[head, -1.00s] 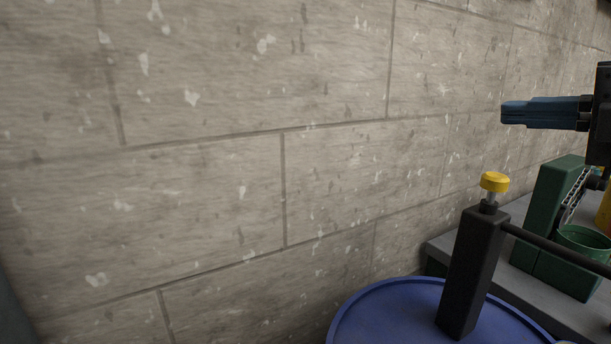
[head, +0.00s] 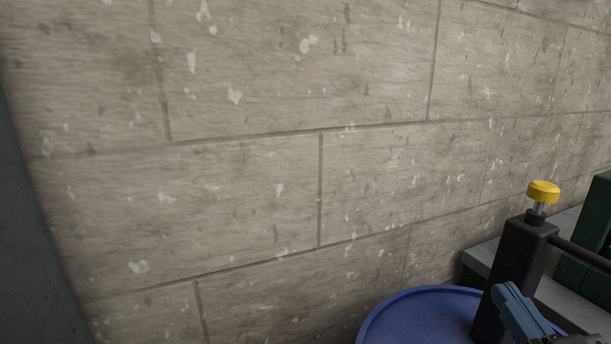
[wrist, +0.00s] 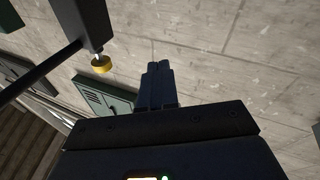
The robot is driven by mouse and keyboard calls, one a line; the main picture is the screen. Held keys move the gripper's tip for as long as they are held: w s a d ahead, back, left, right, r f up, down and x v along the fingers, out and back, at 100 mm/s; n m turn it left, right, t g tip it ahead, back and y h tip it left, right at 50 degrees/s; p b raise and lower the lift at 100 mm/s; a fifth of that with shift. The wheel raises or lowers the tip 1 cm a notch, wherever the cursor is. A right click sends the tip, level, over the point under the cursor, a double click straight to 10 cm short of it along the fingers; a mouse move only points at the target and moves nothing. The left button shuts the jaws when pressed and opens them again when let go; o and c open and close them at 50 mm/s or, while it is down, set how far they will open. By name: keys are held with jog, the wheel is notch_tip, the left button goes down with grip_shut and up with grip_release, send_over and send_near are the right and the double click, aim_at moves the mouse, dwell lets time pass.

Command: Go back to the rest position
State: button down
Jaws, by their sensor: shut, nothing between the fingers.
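My gripper (head: 522,312) is low at the right of the head view, its blue fingers in front of the foot of a dark post (head: 517,270). In the wrist view my gripper (wrist: 158,66) has its two fingers together with nothing between them. The post carries a yellow knob (head: 543,191) and a dark bar running off to the right. The knob (wrist: 101,64) also shows left of the fingers in the wrist view.
A blue round drum top (head: 415,318) lies below and beside the post. A grey ledge with a green box (head: 598,222) is at the right edge. A block wall (head: 240,200) fills the background. Green lockers (wrist: 101,97) show in the wrist view.

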jog(key=s+a+f+m+g+h, duration=0.2)
jog(key=s+f+m, duration=0.1)
jog(key=s+f, duration=0.5)
jog(key=s+f+g, duration=0.1)
jog(key=s+f, duration=0.2)
jog(key=s, duration=0.8)
jog(key=s+f+g+y, duration=0.1)
jog(key=s+f+g, duration=0.1)
jog(key=s, duration=1)
jog(key=shift+s+a+f+y, duration=0.15)
jog(key=shift+s+f+y, duration=0.15)
jog(key=shift+f, duration=0.15)
dwell(0.5)
